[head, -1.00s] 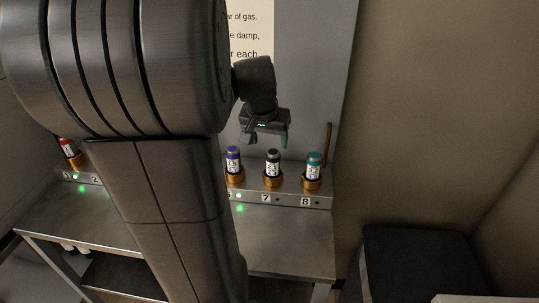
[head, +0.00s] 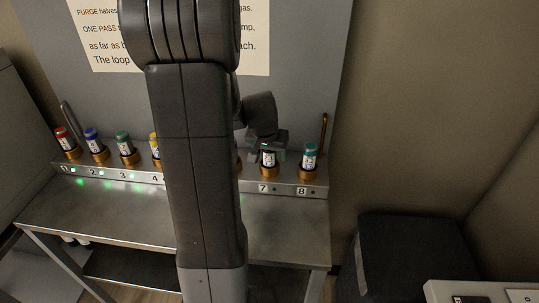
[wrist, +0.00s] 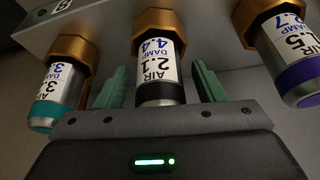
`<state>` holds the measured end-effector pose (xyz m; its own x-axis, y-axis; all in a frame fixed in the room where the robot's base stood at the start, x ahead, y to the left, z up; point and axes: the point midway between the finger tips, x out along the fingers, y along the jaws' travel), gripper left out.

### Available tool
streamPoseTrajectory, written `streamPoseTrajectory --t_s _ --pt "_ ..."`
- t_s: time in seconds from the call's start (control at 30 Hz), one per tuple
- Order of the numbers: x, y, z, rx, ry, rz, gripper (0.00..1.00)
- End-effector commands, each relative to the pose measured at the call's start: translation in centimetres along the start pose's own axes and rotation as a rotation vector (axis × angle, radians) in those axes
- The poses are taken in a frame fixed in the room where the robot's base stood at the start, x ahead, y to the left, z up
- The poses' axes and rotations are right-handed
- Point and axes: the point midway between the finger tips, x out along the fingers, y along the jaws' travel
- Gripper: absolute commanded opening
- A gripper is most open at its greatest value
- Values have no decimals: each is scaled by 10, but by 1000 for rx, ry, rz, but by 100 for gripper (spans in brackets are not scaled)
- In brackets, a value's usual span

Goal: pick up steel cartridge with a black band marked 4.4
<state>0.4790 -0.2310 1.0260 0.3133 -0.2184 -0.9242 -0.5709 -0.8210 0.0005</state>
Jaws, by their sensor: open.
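The steel cartridge with a black band (wrist: 160,75) is in the middle of the wrist view. Its label reads AIR 2.1, DAMP 4.4. It sits in a brass collar above number 7, and it also shows in the head view (head: 268,160). My gripper (wrist: 162,84) is open, with one green finger on each side of the cartridge. A gap shows on both sides, so the fingers appear not to touch it. In the head view my gripper (head: 268,140) is just behind and above the cartridge, and its fingers are hard to make out there.
A teal-banded cartridge (head: 309,158) stands at 8, and a purple-banded one (wrist: 290,60) is on the other side. Red (head: 63,138), blue (head: 93,142), green (head: 125,145) and yellow (head: 155,146) cartridges stand farther left. A brown rod (head: 323,133) rises behind 8.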

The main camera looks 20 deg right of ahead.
Motion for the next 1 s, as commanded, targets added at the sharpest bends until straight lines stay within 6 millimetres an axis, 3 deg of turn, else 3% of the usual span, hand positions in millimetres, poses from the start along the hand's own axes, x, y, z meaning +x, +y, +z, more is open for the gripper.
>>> streamPoseTrajectory --t_s 0.33,0.63,0.87,1.0 --pt "6 0 0 0 1 -1 63" --pt "6 0 0 0 1 -1 7" --pt "5 0 -1 0 2 -1 7" --pt "-7 0 -7 2 6 -2 7"
